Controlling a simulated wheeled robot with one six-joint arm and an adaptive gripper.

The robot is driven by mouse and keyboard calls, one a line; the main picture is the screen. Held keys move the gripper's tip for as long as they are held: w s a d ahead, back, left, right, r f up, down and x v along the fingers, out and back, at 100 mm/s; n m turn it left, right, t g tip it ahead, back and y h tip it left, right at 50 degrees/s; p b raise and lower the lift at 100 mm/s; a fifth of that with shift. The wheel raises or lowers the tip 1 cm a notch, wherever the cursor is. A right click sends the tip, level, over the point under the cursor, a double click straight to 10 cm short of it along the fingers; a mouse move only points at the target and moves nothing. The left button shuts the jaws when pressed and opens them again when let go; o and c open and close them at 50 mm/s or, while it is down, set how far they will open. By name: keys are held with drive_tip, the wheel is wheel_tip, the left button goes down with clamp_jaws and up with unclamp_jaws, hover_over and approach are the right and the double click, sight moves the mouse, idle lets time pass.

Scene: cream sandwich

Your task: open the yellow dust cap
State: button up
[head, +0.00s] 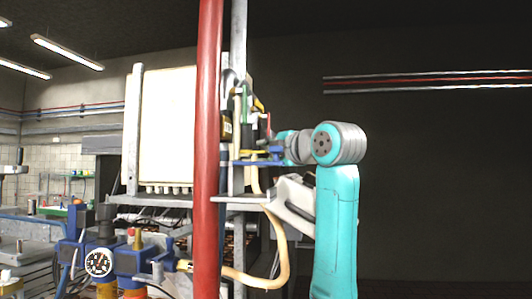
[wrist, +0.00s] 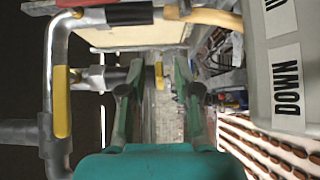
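In the wrist view, my gripper (wrist: 158,72) has its two green fingers spread apart. A small yellow piece (wrist: 159,76) shows in the gap between the fingertips, at the end of a short dark and metal fitting (wrist: 100,76); it may be the dust cap. I cannot tell whether the fingers touch it. A longer yellow lever (wrist: 62,102) sits on the bent metal pipe at left. In the head view, my gripper's fingers are not clear among the blue and coloured fittings (head: 258,155) beside the post.
A red vertical pipe (head: 208,150) stands left of my arm in the head view, before a cream cabinet (head: 168,125). In the wrist view, a grey box (wrist: 285,60) marked DOWN is close at right. A bent metal pipe (wrist: 52,60) is close at left.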

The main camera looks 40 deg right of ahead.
drive_tip(key=shift+c, duration=0.2)
clamp_jaws()
drive_tip(key=shift+f+m+t, duration=0.55)
drive_tip(key=shift+m+t, duration=0.05)
drive_tip(key=shift+o, duration=0.2)
unclamp_jaws()
